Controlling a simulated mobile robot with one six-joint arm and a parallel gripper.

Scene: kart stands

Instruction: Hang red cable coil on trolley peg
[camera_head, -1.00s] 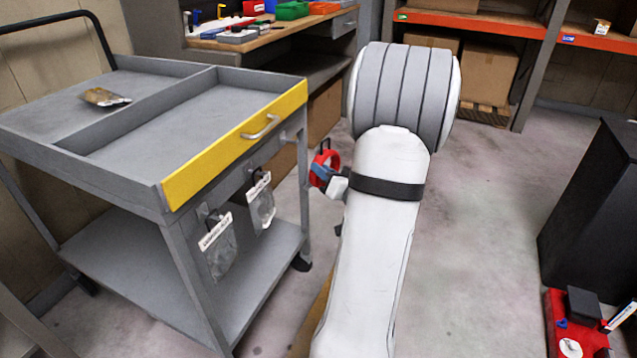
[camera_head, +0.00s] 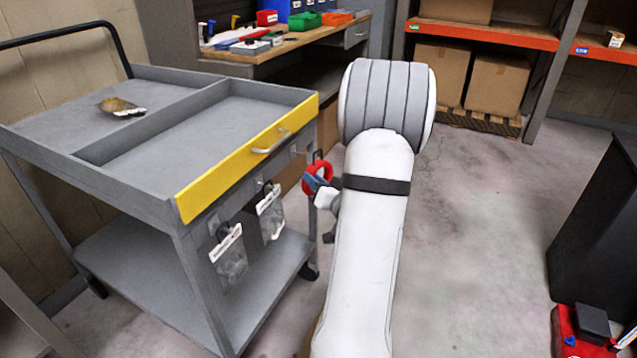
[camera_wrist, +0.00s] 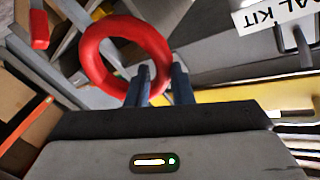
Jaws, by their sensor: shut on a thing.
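The red cable coil (camera_head: 318,175) is a thick red ring, held beside the right front corner of the grey trolley (camera_head: 95,186). My gripper (camera_head: 320,183) is mostly hidden by my arm in the head view. In the wrist view, the coil (camera_wrist: 92,62) stands between the two dark fingers of my gripper (camera_wrist: 160,82), which are shut on its rim. The trolley's pegs are along its yellow-fronted side; two carry clear bags with white labels (camera_head: 270,200). Whether the coil touches the peg near the corner, I cannot tell.
A workbench (camera_head: 290,45) with tools and coloured bins stands behind the trolley. Orange shelving (camera_head: 485,37) with cardboard boxes is at the back right. A black cabinet (camera_head: 600,225) and a red item (camera_head: 580,335) are at the right. Floor between is clear.

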